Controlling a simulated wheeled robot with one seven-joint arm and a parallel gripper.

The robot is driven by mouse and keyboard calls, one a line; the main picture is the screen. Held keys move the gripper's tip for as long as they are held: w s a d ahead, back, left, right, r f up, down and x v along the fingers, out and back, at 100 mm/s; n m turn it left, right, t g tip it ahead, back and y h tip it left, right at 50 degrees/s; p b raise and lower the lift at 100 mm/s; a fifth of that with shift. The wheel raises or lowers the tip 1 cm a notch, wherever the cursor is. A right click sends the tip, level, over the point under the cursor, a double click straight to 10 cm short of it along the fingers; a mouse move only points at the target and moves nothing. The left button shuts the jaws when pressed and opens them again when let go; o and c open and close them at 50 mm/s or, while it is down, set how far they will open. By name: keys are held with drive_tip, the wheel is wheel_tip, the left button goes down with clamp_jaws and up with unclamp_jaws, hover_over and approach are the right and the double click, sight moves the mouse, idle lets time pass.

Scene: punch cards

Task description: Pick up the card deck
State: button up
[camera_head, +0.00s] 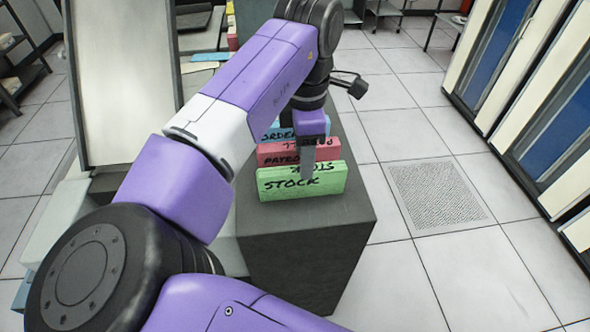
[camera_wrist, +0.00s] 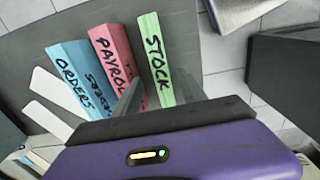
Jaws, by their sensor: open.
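Three card decks stand on a dark grey cabinet top (camera_head: 340,215). The green deck marked STOCK (camera_head: 285,190) is nearest in the head view; it also shows in the wrist view (camera_wrist: 157,62). Behind it is the pink deck marked PAYROLL (camera_head: 270,158), also in the wrist view (camera_wrist: 108,48). Farthest is the blue deck marked ORDERS (camera_head: 272,134), left in the wrist view (camera_wrist: 75,75). My gripper (camera_head: 308,165) is open and points down over the pink and green decks. A grey finger shows by the gap between them. Whether it touches either is unclear.
White upright pieces (camera_wrist: 52,88) stand left of the blue deck in the wrist view. A large pale panel (camera_head: 125,80) stands at the left. Tall blue-and-white cabinets (camera_head: 540,110) line the right. Tiled floor is open between them and the cabinet top.

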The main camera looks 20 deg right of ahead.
sight(301, 181)
drive_tip(key=shift+w+f, duration=0.1)
drive_tip(key=shift+f, duration=0.5)
drive_tip(key=shift+a+f+p, duration=0.15)
drive_tip(key=shift+f+p, duration=0.15)
drive_tip(key=shift+f, duration=1.35)
drive_tip(key=shift+a+f+p, duration=0.1)
drive_tip(key=shift+f+p, duration=0.2)
drive_tip(key=shift+f, duration=1.35)
drive_tip(key=shift+c, duration=0.2)
clamp_jaws()
